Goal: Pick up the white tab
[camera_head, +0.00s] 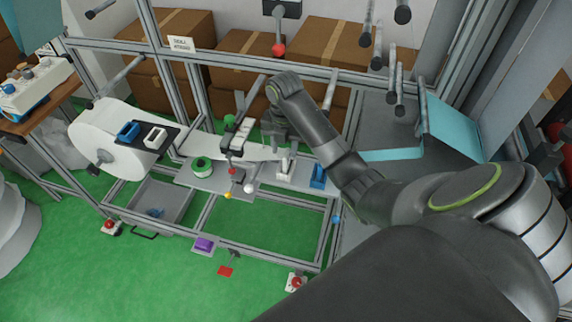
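A small white piece (155,138) that looks like the white tab sits on a black plate (142,147) over the large white roll, beside a similar blue piece (128,131). Another white part (285,168) stands upright on the grey machine plate, left of a blue part (318,175); I cannot tell whether it is also a tab. My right arm reaches in from the right. Its gripper (272,138) is above the machine plate, well right of the black plate. Its fingertips are small and partly hidden, so I cannot tell their opening. My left gripper is not in view.
A large white roll (103,152) is mounted at the left of the metal frame. Frame bars and hanging rods surround the arm. Cardboard boxes (330,45) stand behind.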

